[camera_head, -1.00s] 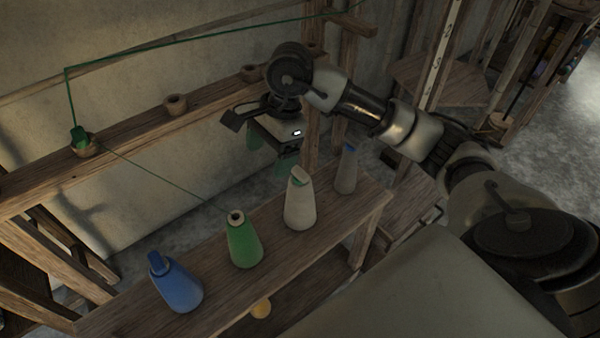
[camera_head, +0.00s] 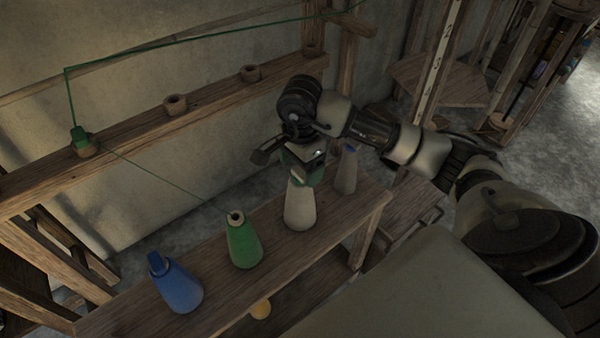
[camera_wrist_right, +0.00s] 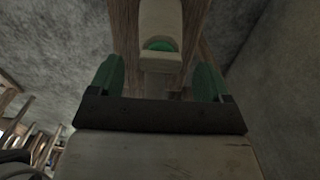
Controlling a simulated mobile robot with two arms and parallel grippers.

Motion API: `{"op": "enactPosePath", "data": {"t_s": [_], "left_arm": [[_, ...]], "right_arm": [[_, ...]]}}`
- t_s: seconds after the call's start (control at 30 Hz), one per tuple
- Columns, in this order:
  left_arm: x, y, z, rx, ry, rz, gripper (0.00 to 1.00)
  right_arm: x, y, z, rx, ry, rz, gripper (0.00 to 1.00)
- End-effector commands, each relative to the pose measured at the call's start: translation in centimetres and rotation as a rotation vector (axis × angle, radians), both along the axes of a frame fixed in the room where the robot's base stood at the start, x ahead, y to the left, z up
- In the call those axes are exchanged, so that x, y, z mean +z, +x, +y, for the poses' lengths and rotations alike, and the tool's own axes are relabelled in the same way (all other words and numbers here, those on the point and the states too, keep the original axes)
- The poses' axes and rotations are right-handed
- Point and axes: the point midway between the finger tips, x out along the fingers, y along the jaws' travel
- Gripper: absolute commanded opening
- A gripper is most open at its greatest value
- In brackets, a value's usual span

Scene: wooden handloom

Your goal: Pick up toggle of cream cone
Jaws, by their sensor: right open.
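The cream cone (camera_head: 300,208) stands upright on the wooden bench, between the green cone and a grey-white cone. Its top and toggle are hidden behind my right gripper (camera_head: 306,178) in the head view. The right gripper is open, pointing down right at the cone's top. In the right wrist view, its two green fingertips (camera_wrist_right: 158,80) are apart with a gap between them. A cream shape (camera_wrist_right: 160,18) with a green piece (camera_wrist_right: 160,44), which looks like the toggle, lies just beyond the gap, roughly centred. I cannot tell whether they touch. My left gripper is not in view.
A green cone (camera_head: 243,245), a blue cone (camera_head: 177,287) and a grey-white cone with a blue top (camera_head: 346,172) share the bench (camera_head: 225,283). A wooden rail (camera_head: 130,128) with cups runs behind. Green thread runs from the rail.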

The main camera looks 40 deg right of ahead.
Motion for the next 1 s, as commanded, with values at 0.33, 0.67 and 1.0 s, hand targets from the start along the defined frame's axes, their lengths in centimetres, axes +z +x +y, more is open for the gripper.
{"op": "enactPosePath", "data": {"t_s": [0.33, 0.67, 1.0], "left_arm": [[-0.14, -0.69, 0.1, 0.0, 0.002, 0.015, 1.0], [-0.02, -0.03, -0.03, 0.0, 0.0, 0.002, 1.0], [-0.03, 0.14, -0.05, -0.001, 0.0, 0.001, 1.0]], "right_arm": [[-1.56, 0.05, 0.03, 0.001, 0.001, -0.002, 0.79], [-1.54, 0.04, 0.04, 0.001, 0.001, -0.001, 0.36], [-1.52, 0.04, 0.04, 0.001, 0.001, -0.001, 0.26]]}}
